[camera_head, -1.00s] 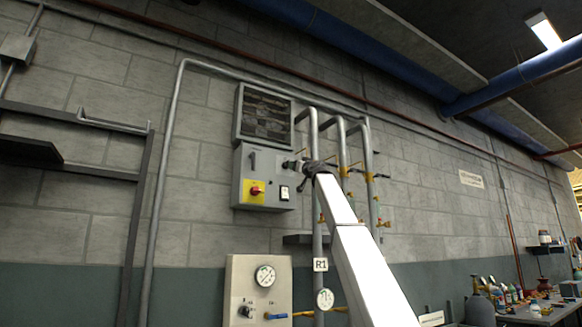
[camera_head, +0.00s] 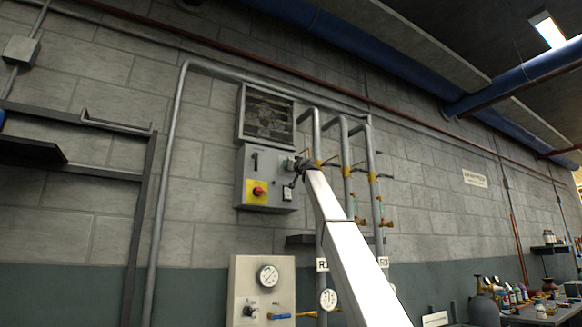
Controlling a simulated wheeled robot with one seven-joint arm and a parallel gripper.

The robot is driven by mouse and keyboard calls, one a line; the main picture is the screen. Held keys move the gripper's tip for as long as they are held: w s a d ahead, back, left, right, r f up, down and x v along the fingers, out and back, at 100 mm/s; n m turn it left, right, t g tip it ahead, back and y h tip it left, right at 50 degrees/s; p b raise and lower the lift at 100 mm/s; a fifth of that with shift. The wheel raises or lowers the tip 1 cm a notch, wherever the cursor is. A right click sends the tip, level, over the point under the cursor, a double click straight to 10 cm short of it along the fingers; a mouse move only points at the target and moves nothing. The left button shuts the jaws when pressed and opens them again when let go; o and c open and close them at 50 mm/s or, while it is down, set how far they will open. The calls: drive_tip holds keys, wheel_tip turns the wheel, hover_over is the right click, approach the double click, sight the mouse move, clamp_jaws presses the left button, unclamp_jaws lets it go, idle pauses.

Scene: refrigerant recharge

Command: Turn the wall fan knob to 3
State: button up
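The wall fan (camera_head: 266,116) sits in a square dark frame on the block wall. Below it hangs a grey control box (camera_head: 266,209) with a dark lever (camera_head: 255,160), a red knob on a yellow plate (camera_head: 258,192) and a black-and-white rocker switch (camera_head: 287,194). My gripper (camera_head: 290,164) is at the box's upper right face, seen from behind and small. A fan knob there cannot be made out; the gripper covers that spot. Whether the fingers are open or shut, or touching a knob, cannot be told.
Vertical pipes with yellow fittings (camera_head: 345,172) stand just right of the box, close to my arm. A gauge panel (camera_head: 262,290) is below. A shelf frame (camera_head: 140,220) stands left, and a cluttered bench (camera_head: 530,316) is at the right.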

drive_tip(key=c, duration=0.9)
